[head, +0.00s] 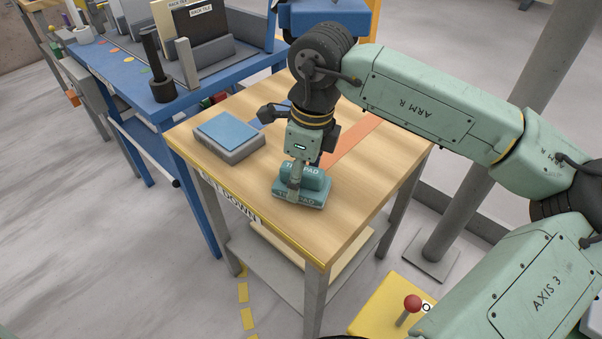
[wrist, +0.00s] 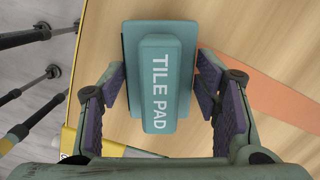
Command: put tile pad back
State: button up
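The tile pad (head: 313,186) is a teal block with a raised bar lettered "TILE PAD". It rests on the wooden-topped table (head: 372,185) near the front edge. In the wrist view the tile pad (wrist: 160,85) lies between my fingers, lettering up. My gripper (head: 297,180) points down at it from above. In the wrist view my gripper (wrist: 162,88) is open, with one purple-padded finger on each side of the raised bar and a gap on both sides. In the head view a finger hides part of the pad.
A grey block with a blue top (head: 230,137) sits at the table's left. An orange strip (head: 350,143) lies flat behind the pad. A blue bench (head: 120,85) with upright dark tiles stands back left. A yellow box with a red-knobbed lever (head: 412,303) is front right.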

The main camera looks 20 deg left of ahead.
aim_at(308, 171)
jog(key=o, duration=0.3)
jog(key=shift+o, duration=0.2)
notch_tip(308, 171, up, 12)
jog(key=d, duration=0.1)
jog(key=shift+d+r+b, duration=0.2)
jog(key=shift+b, duration=0.1)
jog(key=shift+s, duration=0.1)
dwell(0.6)
